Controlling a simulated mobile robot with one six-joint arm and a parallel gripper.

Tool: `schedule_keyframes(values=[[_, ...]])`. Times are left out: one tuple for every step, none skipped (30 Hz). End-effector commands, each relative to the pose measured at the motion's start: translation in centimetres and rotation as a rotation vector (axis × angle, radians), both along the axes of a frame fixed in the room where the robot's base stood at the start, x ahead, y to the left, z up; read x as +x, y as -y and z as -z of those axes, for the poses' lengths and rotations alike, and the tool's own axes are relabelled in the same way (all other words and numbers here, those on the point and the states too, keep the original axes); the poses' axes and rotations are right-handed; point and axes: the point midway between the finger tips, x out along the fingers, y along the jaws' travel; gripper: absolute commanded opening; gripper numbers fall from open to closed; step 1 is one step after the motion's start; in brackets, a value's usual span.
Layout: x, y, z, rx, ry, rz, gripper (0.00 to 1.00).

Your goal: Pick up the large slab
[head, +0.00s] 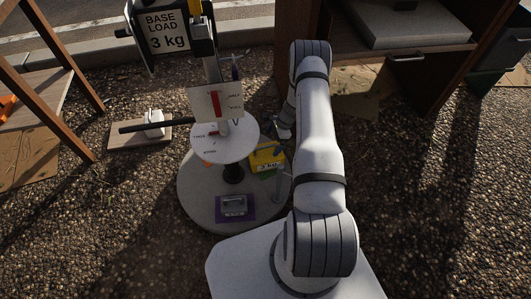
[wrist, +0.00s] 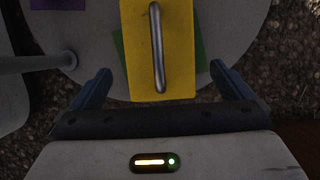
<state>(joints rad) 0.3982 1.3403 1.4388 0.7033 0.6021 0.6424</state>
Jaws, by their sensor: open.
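The large slab is a yellow block (head: 267,158) marked "3 KG" on the round grey base, with a green patch under it. In the wrist view the yellow slab (wrist: 138,60) shows from above with a metal bar handle (wrist: 157,50) along it. My gripper (wrist: 160,69) is open and empty. Its two blue fingers stand apart on either side of the slab's near end in that picture; their height above it is hard to tell. In the head view my gripper (head: 281,126) is partly hidden by my arm, just behind and right of the slab.
A smaller grey slab (head: 233,205) with a handle sits on a purple patch of the same base (head: 196,190). A round white plate (head: 222,141) on a post and a "BASE LOAD 3 kg" sign (head: 167,30) stand close by. A wooden cabinet (head: 425,75) is at right.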

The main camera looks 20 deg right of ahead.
Motion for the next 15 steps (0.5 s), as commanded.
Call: schedule_keyframes(values=[[-0.1,-0.2,0.9,0.000,-0.002,0.001,1.00],[-0.1,-0.3,1.2,0.000,-0.002,0.002,1.00],[-0.1,-0.3,1.6,0.000,-0.002,0.005,1.00],[-0.1,-0.3,1.8,0.000,0.000,0.006,1.00],[-0.1,-0.3,1.9,-0.001,-0.001,0.007,1.00],[-0.1,-0.4,2.2,-0.001,0.000,0.009,1.00],[-0.1,-0.4,2.5,-0.001,-0.001,0.009,1.00],[-0.1,-0.5,2.8,0.000,-0.001,0.010,1.00],[-0.1,-0.7,3.4,0.000,-0.001,0.011,1.00],[-0.1,-0.9,3.9,0.000,-0.001,0.013,1.00],[-0.1,-1.1,4.4,0.001,-0.001,0.014,1.00],[-0.1,-1.3,5.0,0.001,-0.001,0.014,1.00],[-0.1,-1.4,5.4,0.000,-0.001,0.014,1.00],[-0.1,-1.6,5.7,-0.001,-0.001,0.014,1.00],[-0.1,-1.7,6.1,-0.001,-0.002,0.014,1.00]])
